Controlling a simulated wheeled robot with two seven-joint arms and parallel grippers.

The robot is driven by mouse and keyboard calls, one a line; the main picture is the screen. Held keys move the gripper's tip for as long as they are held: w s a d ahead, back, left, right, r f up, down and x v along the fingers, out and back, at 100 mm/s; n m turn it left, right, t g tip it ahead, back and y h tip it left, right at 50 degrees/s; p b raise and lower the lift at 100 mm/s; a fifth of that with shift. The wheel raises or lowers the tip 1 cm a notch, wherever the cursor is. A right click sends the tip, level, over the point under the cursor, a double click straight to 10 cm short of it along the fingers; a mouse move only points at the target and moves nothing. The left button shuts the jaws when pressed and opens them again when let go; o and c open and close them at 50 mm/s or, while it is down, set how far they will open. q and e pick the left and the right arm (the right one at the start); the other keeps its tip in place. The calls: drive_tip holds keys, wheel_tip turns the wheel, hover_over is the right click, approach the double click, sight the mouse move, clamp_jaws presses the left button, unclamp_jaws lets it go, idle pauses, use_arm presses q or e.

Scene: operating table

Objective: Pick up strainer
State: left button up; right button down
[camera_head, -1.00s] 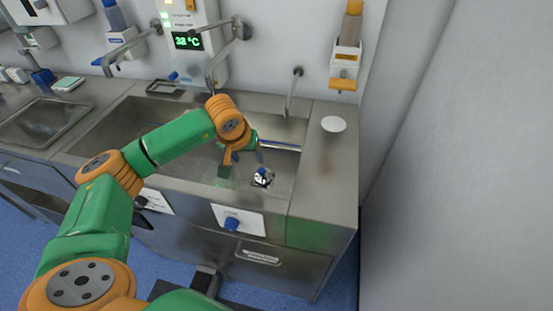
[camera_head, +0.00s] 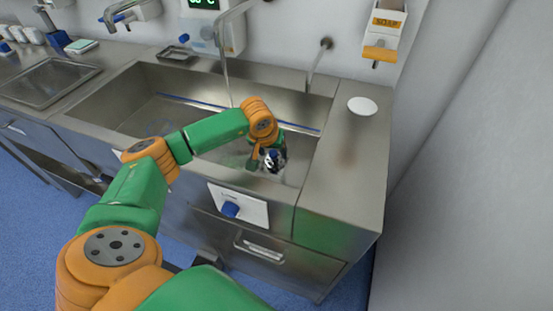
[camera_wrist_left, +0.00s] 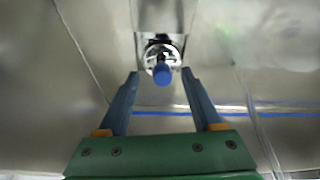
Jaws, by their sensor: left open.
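The strainer (camera_head: 277,160) is a small shiny metal piece with a blue knob, low in the right part of the steel sink. The wrist of my left arm partly covers it in the head view. In the left wrist view the strainer (camera_wrist_left: 162,51) lies ahead, with its blue knob towards me. My left gripper (camera_wrist_left: 160,73) is open, its two blue fingers spread to either side of the knob in the picture. I cannot tell how far the tips are from it. In the head view the left gripper (camera_head: 264,157) points down into the sink beside the strainer. My right gripper is not in view.
The steel sink (camera_head: 110,105) has raised walls around the arm, and a faucet (camera_head: 226,75) hangs over it. A white disc (camera_head: 362,106) lies on the right counter. A soap dispenser (camera_head: 382,40) is on the back wall. A second basin (camera_head: 45,83) is at the left.

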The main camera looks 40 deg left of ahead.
sight(273, 153)
use_arm(q)
drive_tip(key=x, duration=0.2)
drive_tip(key=shift+w+a+f, duration=0.2)
drive_tip(key=shift+w+f, duration=0.1)
drive_tip(key=shift+w, duration=0.05)
drive_tip(key=shift+w+a+f, duration=0.2)
drive_tip(key=shift+w, duration=0.1)
drive_tip(key=shift+s+d+r, duration=0.1)
drive_tip(key=shift+s, duration=0.1)
clamp_jaws()
